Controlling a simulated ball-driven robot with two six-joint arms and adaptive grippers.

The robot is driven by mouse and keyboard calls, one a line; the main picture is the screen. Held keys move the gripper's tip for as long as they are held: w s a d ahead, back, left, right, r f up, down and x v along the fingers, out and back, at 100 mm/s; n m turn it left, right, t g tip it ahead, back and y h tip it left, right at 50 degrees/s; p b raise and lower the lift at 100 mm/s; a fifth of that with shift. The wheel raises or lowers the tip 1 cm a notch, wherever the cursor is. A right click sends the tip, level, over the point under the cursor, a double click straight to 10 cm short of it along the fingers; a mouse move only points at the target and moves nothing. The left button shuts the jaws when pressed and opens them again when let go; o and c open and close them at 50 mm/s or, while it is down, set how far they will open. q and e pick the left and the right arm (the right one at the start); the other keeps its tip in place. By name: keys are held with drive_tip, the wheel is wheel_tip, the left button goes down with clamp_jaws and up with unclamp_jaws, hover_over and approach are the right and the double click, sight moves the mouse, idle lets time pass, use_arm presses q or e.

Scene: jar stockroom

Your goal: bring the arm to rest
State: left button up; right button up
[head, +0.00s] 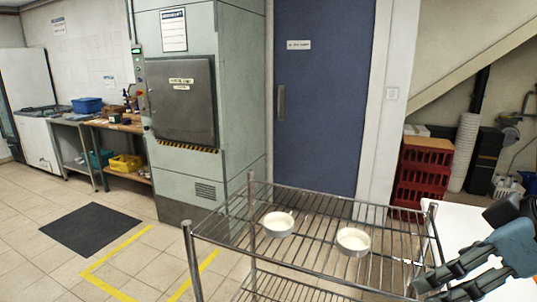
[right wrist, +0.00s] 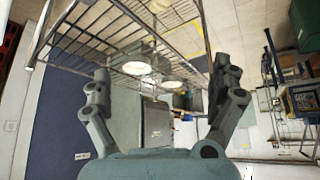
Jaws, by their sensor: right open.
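My right gripper (head: 426,290) is at the lower right of the head view, over the right end of a wire rack and beside a white surface. In the right wrist view its two fingers stand wide apart (right wrist: 161,82) with nothing between them. Two round, shallow white dishes stand on the rack's top shelf, the left one (head: 279,223) and the right one (head: 353,241). Both are to the left of the gripper and apart from it. The right wrist view also shows the dishes, beyond the fingers. My left gripper is not in view.
The wire rack (head: 315,203) has upright corner posts and a lower shelf. A white tabletop (head: 465,225) lies at the right. Behind are a blue door (head: 322,110), red crates (head: 424,170) and a grey cabinet (head: 183,100). The tiled floor at the left is mostly clear.

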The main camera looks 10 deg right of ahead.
drive_tip(key=s+a+f+m+g+h, duration=0.2)
drive_tip(key=s+f+m+h, duration=0.15)
drive_tip(key=s+f, duration=0.75)
drive_tip(key=s+d+f+g+b, duration=0.15)
drive_tip(key=f+b, duration=0.45)
drive_tip(key=f, duration=1.4)
drive_tip(key=s+d+f+b, duration=0.1)
drive_tip(key=s+f+b, duration=0.35)
drive_tip(key=f, duration=1.45)
use_arm(q)
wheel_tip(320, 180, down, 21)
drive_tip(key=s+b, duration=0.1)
drive_tip(key=b, duration=0.8)
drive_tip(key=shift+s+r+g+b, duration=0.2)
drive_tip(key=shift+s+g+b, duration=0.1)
drive_tip(key=shift+b, duration=0.1)
use_arm(e)
drive_tip(key=s+f+g, duration=0.1)
drive_tip(key=s+f, duration=0.6)
drive_tip(key=f, duration=0.4)
drive_tip(key=s+d+f+m, duration=0.1)
drive_tip(key=s+f, duration=0.7)
drive_tip(key=f, duration=0.3)
drive_tip(key=shift+s+f+g, duration=0.25)
drive_tip(key=shift+g, duration=0.1)
drive_tip(key=shift+d, duration=0.1)
